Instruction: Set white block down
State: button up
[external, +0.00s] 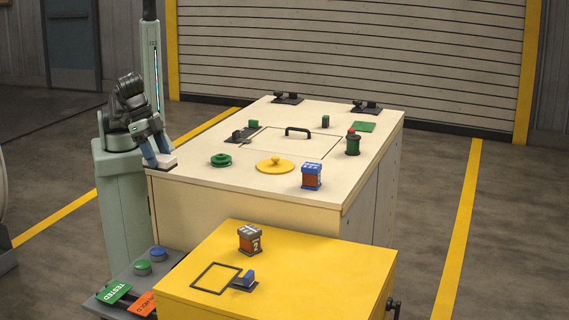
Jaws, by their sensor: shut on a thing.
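My gripper (156,154) is at the left corner of the cream table (235,185), pointing down, with its blue-grey fingers shut on the white block (166,161). The block is small, pale and flat. A dark shape shows just under the block at the table's corner; I cannot tell whether it is a stand or a shadow, or whether the block touches it.
The cream table holds a green ring (221,160), a yellow knobbed disc (275,166), a blue-topped orange block (312,176), a green cylinder (353,145) and a black handle (298,131). A yellow table (330,265) in front holds a grey-topped orange block (250,239).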

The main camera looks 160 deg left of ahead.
aim_at(163, 158)
notch_tip(163, 158, up, 4)
jog(key=shift+w+f, duration=0.1)
jog(key=shift+f, duration=0.15)
jog(key=w+a, duration=0.2)
jog(key=a, duration=2.8)
jog(key=s+a, duration=0.4)
jog(key=a, duration=0.9)
jog(key=s+a, duration=0.4)
jog(key=a, duration=0.9)
jog(key=shift+w+d+f, duration=0.1)
jog(key=shift+w+f, duration=0.05)
jog(key=shift+f, duration=3.75)
jog(key=shift+w+d+f, duration=0.1)
jog(key=shift+f, duration=3.75)
jog(key=shift+f, duration=0.15)
jog(key=o, duration=1.1)
